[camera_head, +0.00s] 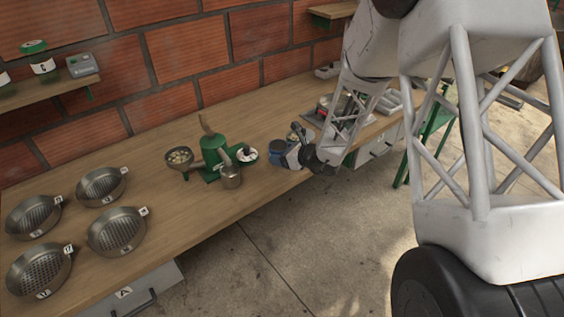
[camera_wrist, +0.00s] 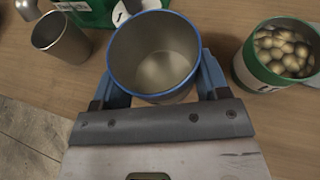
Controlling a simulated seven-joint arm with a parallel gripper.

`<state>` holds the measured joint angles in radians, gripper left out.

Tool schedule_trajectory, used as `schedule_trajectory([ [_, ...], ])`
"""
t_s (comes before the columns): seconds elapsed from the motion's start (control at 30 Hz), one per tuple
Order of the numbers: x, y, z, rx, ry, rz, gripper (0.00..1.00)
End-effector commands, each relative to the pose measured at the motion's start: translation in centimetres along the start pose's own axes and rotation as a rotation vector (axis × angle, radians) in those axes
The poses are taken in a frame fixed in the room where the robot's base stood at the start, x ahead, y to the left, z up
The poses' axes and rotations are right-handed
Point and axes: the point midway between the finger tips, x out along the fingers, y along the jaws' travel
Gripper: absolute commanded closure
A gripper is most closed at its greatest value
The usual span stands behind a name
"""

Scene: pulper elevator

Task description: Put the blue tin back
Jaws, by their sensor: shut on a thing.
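The blue tin (camera_wrist: 155,62) is a round metal tin with a blue rim, and its inside looks empty in the wrist view. My gripper (camera_wrist: 158,86) has one blue finger on each side of the tin and is shut on it. In the head view the blue tin (camera_head: 275,154) shows at the table's front part, just left of my gripper (camera_head: 291,158). The gripper covers part of it there. I cannot tell whether the tin's base touches the table.
A green hand machine (camera_head: 214,150) stands left of the tin, with a metal cup (camera_head: 231,177) before it. In the wrist view a green tin of pale beans (camera_wrist: 283,48) is close on the right. Several strainers (camera_head: 116,232) fill the table's left end.

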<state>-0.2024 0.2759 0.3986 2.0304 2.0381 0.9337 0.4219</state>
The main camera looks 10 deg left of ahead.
Motion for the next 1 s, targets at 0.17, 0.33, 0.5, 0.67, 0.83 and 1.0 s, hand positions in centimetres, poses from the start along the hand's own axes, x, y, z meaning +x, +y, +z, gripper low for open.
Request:
schedule_trajectory([
  [0.17,0.0,0.0,0.0,0.0,0.0,0.0,0.68],
  [0.33,0.3,0.0,-0.8,0.001,0.001,0.0,0.68],
  [0.5,0.9,0.0,-2.1,0.002,0.0,0.0,0.68],
  [0.67,1.2,0.0,-3.0,0.0,0.0,0.0,0.68],
  [0.83,1.3,0.0,-3.2,-0.001,-0.001,0.0,0.68],
  [1.0,1.3,0.0,-3.2,-0.001,-0.001,0.0,0.68],
])
